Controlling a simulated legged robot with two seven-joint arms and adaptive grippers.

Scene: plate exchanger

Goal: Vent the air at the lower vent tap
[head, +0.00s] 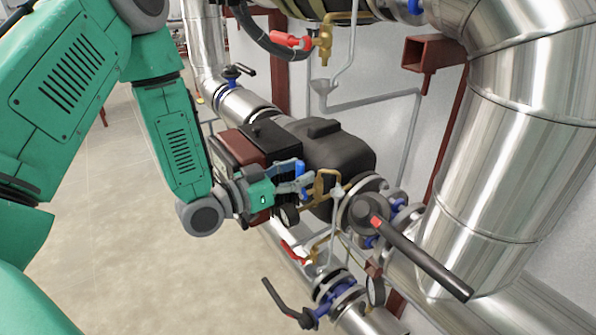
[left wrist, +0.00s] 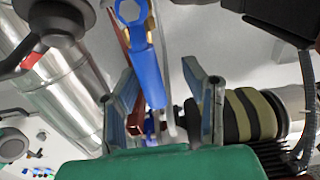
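A brass tap (head: 325,186) with a blue lever (head: 300,169) sits on a thin pipe in front of the dark pump. My left gripper (head: 302,182) is at this lever in the head view. In the left wrist view the blue lever (left wrist: 146,60) passes between the spread fingers of my left gripper (left wrist: 160,82), with visible room on the right; contact on the left is unclear. Lower down is another brass tap with a red lever (head: 294,252). A third brass tap (head: 325,42) with a red lever (head: 288,40) is at the top. My right gripper is not in view.
The dark pump (head: 335,155) stands behind the gripper. A black-handled valve (head: 420,255) sticks out at the right, and another black lever (head: 280,300) is below. A large silver pipe (head: 500,170) fills the right. Floor (head: 130,240) at the left is clear.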

